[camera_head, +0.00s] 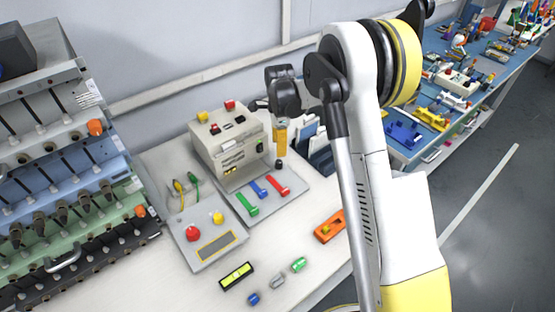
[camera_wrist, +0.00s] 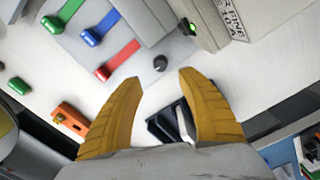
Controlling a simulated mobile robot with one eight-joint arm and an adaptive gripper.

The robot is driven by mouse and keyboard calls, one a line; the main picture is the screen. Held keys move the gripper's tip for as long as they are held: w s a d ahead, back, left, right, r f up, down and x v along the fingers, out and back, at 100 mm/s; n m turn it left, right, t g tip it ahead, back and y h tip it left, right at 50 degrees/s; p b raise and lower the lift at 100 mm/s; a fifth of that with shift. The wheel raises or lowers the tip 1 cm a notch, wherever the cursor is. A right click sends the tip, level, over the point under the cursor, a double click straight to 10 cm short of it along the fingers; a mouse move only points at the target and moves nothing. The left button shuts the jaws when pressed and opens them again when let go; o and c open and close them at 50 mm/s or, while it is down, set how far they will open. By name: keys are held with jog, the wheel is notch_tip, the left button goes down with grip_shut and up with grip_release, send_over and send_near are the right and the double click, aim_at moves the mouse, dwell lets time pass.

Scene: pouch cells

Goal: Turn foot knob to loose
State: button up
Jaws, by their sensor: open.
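A small black round knob (camera_wrist: 160,63) stands on the grey base plate (camera_wrist: 140,75) of the bench device, near the plate's edge. I take it to be the foot knob; a dark knob also shows below my gripper in the head view (camera_head: 279,164). My gripper (camera_wrist: 153,79) is open and empty, its two yellow fingers spread apart. In the wrist view the knob lies just beyond the fingertips, roughly centred between them and not visibly touched. The fingers show as a yellow block in the head view (camera_head: 281,138). I cannot read the knob's setting.
Green, blue and red levers (camera_head: 263,190) lie on the plate beside the knob. The cream device housing (camera_head: 225,140) stands behind. A dark blue rack (camera_head: 320,152) stands close to the right of my gripper. An orange block (camera_head: 329,226) lies nearer the bench's front.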

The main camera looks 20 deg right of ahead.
aim_at(279, 162)
notch_tip(279, 162, down, 8)
jog(key=b, duration=0.2)
jog(key=shift+f+b, duration=0.25)
jog(key=shift+b, duration=0.1)
jog(key=shift+c, duration=0.4)
grip_shut()
